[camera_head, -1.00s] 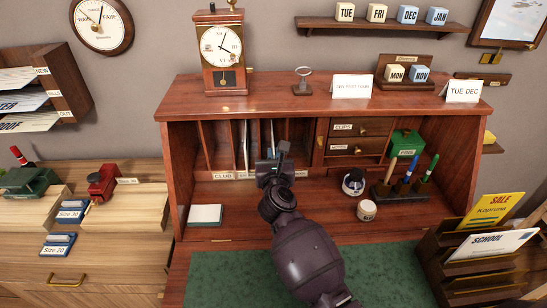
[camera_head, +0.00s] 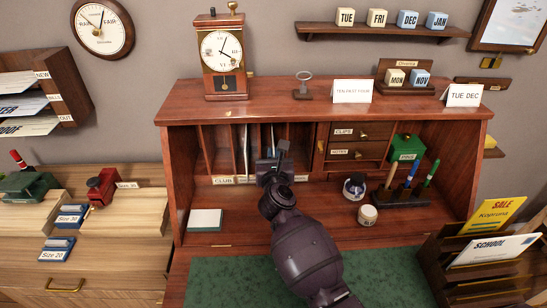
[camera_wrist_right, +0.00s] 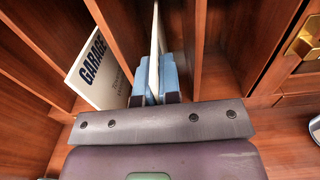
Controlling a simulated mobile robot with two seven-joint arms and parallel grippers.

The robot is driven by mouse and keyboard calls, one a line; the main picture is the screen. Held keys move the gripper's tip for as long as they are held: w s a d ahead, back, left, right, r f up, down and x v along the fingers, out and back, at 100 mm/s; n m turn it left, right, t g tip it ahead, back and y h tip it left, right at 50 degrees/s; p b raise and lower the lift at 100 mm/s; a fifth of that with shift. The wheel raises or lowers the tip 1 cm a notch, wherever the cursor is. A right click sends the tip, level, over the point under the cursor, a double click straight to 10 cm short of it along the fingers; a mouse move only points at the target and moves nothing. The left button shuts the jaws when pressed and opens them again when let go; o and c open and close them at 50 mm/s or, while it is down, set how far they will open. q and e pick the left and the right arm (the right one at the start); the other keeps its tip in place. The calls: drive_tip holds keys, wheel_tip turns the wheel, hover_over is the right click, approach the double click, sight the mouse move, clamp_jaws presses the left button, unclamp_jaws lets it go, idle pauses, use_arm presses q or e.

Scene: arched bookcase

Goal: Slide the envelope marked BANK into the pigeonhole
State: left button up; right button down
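My right gripper (camera_head: 281,151) reaches into the row of pigeonholes (camera_head: 215,146) in the desk's upper part. In the right wrist view its blue-padded fingers (camera_wrist_right: 155,80) are closed on a thin pale envelope (camera_wrist_right: 154,48). The envelope stands edge-on, upright, between two wooden dividers, with its far part inside the pigeonhole. Its marking cannot be read, so I cannot tell whether it says BANK. Another envelope, marked GARAGE (camera_wrist_right: 93,70), leans in the compartment to the left. My wrist hides part of the label strip below the compartments. My left gripper is not in view.
A CLUB label (camera_head: 222,180) sits left of my gripper. Small drawers (camera_head: 344,153), an ink bottle (camera_head: 354,187), a small jar (camera_head: 367,214) and a pen stand (camera_head: 402,196) are to the right. A white pad (camera_head: 205,220) lies left.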

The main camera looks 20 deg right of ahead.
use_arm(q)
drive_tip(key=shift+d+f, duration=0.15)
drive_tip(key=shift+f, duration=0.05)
use_arm(e)
drive_tip(key=shift+x, duration=0.85)
drive_tip(key=c, duration=1.2)
unclamp_jaws()
drive_tip(key=shift+c, duration=0.2)
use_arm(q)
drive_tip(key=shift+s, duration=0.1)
